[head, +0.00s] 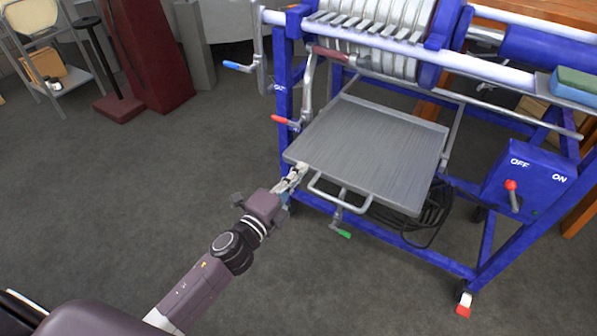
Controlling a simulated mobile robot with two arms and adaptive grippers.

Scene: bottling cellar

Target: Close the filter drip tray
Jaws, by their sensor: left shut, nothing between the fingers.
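The filter drip tray (375,150) is a flat grey metal tray under the ribbed filter plates (372,28). It sticks out from the front of the blue filter frame (283,75). A pale bar handle (338,197) runs along its front edge. My left gripper (300,170) is at the tray's front left corner, left of the handle. Its fingers are shut with nothing between them. Whether they touch the tray edge I cannot tell. My right gripper is not in view.
A blue switch box (530,178) with a red lever is on the frame's right. A green-tipped valve (342,232) hangs below the tray, and a dark coiled cable (428,215) lies behind it. A small trolley (65,78) stands far left.

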